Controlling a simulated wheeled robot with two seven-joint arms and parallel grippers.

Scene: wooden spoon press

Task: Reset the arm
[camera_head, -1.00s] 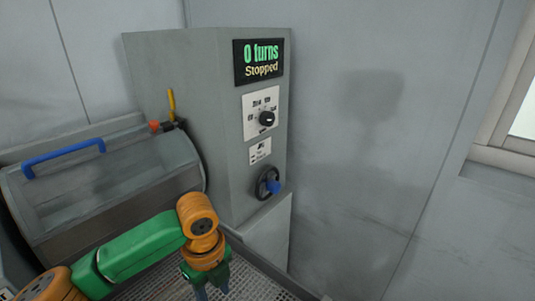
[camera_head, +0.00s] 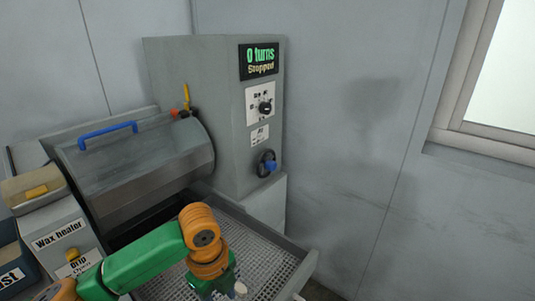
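My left arm, green and orange, comes in from the lower left. Its gripper (camera_head: 218,290) points down over the perforated metal tray and is cut off by the bottom edge of the picture. Its fingers are partly hidden, so I cannot tell whether they are open or shut. No held object is visible. My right gripper does not show.
A grey machine cabinet has a display (camera_head: 259,61) reading "0 turns Stopped", a black knob (camera_head: 265,107) and a handwheel (camera_head: 266,163). A drum with a blue handle (camera_head: 108,133), a wax heater (camera_head: 60,235) and a tray (camera_head: 262,255) stand nearby.

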